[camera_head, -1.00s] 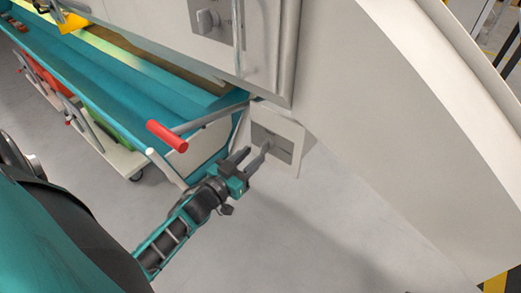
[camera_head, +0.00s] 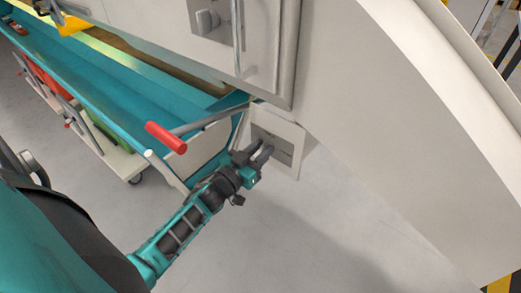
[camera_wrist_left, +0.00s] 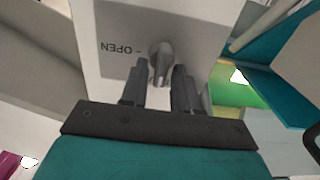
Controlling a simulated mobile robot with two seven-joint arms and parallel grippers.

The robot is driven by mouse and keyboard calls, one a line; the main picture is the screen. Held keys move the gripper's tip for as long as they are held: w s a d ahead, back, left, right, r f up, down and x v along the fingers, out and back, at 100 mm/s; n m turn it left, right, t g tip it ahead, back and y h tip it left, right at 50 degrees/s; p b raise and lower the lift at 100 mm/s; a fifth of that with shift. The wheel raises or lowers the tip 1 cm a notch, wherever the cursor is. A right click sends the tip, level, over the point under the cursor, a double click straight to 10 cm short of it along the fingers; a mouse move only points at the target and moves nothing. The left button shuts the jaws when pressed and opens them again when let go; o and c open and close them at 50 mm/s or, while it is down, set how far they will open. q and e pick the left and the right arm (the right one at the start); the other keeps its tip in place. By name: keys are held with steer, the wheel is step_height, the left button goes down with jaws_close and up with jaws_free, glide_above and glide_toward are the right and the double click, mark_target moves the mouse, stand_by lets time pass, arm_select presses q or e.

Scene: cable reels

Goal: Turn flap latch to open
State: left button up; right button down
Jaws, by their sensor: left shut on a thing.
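The flap latch (camera_wrist_left: 160,55) is a grey metal knob on a grey plate (camera_head: 284,150) of a small white box at the lower edge of the large white machine. The upside-down word OPEN is beside it in the left wrist view. My left gripper (camera_head: 265,151) is at this plate, shut on the latch, with one finger on each side of it in the left wrist view (camera_wrist_left: 163,82). The fingers and wrist hide most of the latch in the head view. My right gripper is not in view.
A bar with a red handle (camera_head: 166,137) sticks out just left of my gripper. A teal trough (camera_head: 130,95) runs behind it. A panel with another knob (camera_head: 207,20) and a vertical bar is above. Grey floor (camera_head: 300,230) below is clear.

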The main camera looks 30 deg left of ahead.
arm_select(q)
jaws_close()
steer(key=shift+m, duration=0.3)
steer(key=m, duration=0.5)
steer(key=f+m+b, duration=0.1)
steer(key=m, duration=0.5)
steer(key=d+m+b, duration=0.1)
steer(key=m, duration=0.5)
steer(key=shift+s+f, duration=0.1)
steer(key=shift+f, duration=0.05)
steer(key=shift+m+b, duration=0.3)
steer(key=o, duration=0.6)
jaws_free()
